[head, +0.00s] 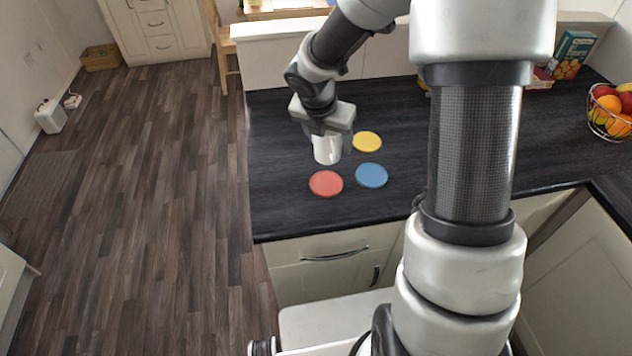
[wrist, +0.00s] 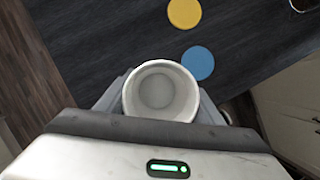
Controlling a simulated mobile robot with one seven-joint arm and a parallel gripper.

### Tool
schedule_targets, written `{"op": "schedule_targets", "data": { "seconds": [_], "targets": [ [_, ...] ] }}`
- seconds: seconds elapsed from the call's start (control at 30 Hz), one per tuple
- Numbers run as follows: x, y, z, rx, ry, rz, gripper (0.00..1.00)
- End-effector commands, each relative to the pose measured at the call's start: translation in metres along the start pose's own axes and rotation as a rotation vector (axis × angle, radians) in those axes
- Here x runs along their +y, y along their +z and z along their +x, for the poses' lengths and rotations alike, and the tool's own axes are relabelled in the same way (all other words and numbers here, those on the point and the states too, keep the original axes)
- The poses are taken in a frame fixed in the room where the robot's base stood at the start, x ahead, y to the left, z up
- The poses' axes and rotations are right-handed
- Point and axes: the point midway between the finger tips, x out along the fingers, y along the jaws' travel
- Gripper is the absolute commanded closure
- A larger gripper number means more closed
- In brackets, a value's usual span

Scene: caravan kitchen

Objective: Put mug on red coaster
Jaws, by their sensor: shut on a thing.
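The white mug (head: 327,149) is upright in my gripper (head: 331,140), over the dark counter behind the red coaster. In the wrist view the mug (wrist: 160,91) is seen from above and looks empty. My gripper (wrist: 160,100) is shut on it, with a finger at each side. The red coaster (head: 326,184) lies flat and bare on the counter, nearer the front edge than the mug. It does not show in the wrist view. I cannot tell whether the mug's base touches the counter.
A blue coaster (head: 371,175) lies right of the red one, and a yellow coaster (head: 367,142) lies behind the blue one. A wire fruit basket (head: 609,112) and a box (head: 572,55) stand at the far right. The counter left of the mug is clear.

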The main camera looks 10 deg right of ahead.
Motion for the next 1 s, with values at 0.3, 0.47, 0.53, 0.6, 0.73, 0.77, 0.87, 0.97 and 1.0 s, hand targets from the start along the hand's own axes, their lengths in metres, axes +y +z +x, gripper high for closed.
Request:
{"op": "schedule_targets", "data": {
  "seconds": [0.3,0.47,0.53,0.6,0.73,0.77,0.87,0.97,1.0],
  "targets": [
    [0.001,-0.021,0.048,0.001,0.003,-0.014,0.69],
    [0.001,-0.024,0.059,-0.001,0.004,-0.011,0.69],
    [0.001,-0.027,0.064,0.000,0.004,-0.011,0.69],
    [0.001,-0.031,0.073,0.002,0.002,-0.012,0.69],
    [0.001,-0.038,0.091,0.001,0.003,-0.013,0.69],
    [0.001,-0.039,0.092,0.001,0.002,-0.012,0.69],
    [0.001,-0.038,0.092,-0.001,0.004,-0.009,0.69],
    [0.001,-0.038,0.092,-0.001,0.004,-0.009,0.69],
    [0.001,-0.038,0.092,-0.001,0.004,-0.009,0.69]
  ]
}}
